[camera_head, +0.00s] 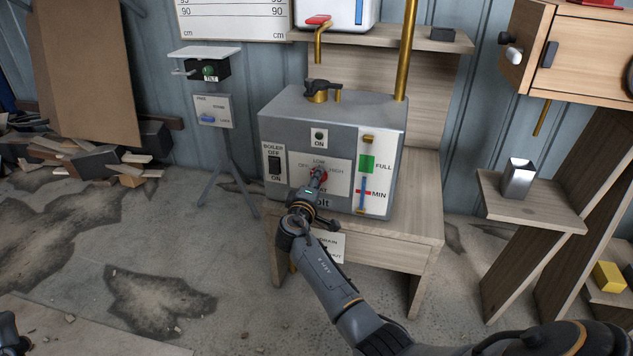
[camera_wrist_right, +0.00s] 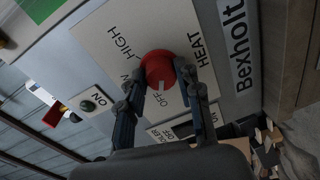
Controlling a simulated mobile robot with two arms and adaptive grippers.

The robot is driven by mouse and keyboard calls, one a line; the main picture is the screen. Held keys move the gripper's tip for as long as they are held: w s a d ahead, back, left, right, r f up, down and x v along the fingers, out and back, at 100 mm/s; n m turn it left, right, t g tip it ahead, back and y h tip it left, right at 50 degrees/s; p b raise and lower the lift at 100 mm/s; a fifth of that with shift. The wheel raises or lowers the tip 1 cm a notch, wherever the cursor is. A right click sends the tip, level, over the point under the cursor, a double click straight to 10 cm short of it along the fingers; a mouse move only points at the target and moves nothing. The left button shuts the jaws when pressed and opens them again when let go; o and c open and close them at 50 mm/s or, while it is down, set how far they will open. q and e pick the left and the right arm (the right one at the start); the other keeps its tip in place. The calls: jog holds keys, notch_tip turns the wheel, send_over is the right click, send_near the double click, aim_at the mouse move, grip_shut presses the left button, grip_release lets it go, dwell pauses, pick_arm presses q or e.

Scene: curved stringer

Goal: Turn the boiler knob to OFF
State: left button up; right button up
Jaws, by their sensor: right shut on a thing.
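The grey boiler (camera_head: 275,112) stands on a wooden stand. Its red round knob (camera_wrist_right: 155,64) sits on a white dial plate (camera_wrist_right: 95,38) marked HIGH, LOW and OFF, above the word HEAT. A pale mark shows on the knob's lower side in the right wrist view, toward the OFF lettering; its exact setting is hard to read. My right gripper (camera_head: 318,178) reaches the front panel in the head view. In the wrist view its two fingers (camera_wrist_right: 158,78) are shut on the knob, one on each side. A dark part of my left arm (camera_head: 8,335) shows at the bottom left corner; its fingers cannot be made out.
The panel also has a black switch (camera_head: 274,167), a green ON button (camera_head: 319,137) and a FULL/MIN gauge (camera_head: 363,190). A thin stand (camera_head: 213,110) is to the left.

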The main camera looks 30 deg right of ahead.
jog(key=o, duration=1.2)
jog(key=shift+c, duration=0.2)
jog(key=v, duration=1.2)
